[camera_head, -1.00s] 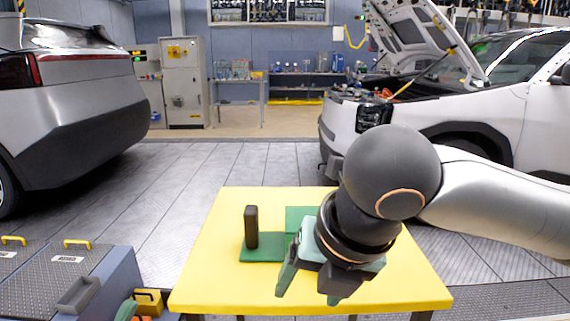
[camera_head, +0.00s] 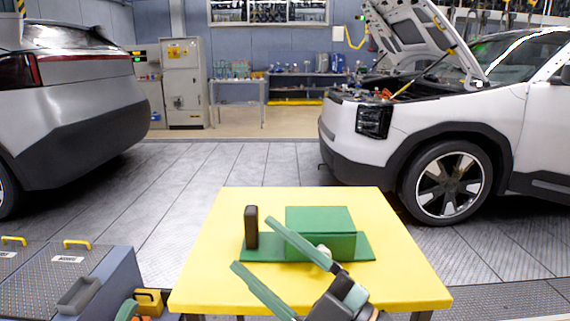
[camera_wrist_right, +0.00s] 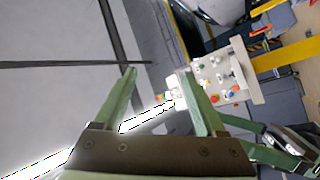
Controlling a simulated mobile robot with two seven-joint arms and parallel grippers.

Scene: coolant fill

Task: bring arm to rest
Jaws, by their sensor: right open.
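My right gripper (camera_head: 251,242) is low in the head view, in front of the yellow table (camera_head: 400,250). Its two green fingers are spread apart with nothing between them and point up and left. They overlap the front of a green box (camera_head: 318,218) in the picture; I cannot tell how close they are. In the right wrist view the open fingers (camera_wrist_right: 165,85) also show, empty.
A dark upright block (camera_head: 251,227) stands on the green plate beside the box. A grey case (camera_head: 70,285) stands at lower left. A white car with raised hood (camera_head: 440,110) is behind right, a silver car (camera_head: 80,110) at left. Grey floor lies between them.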

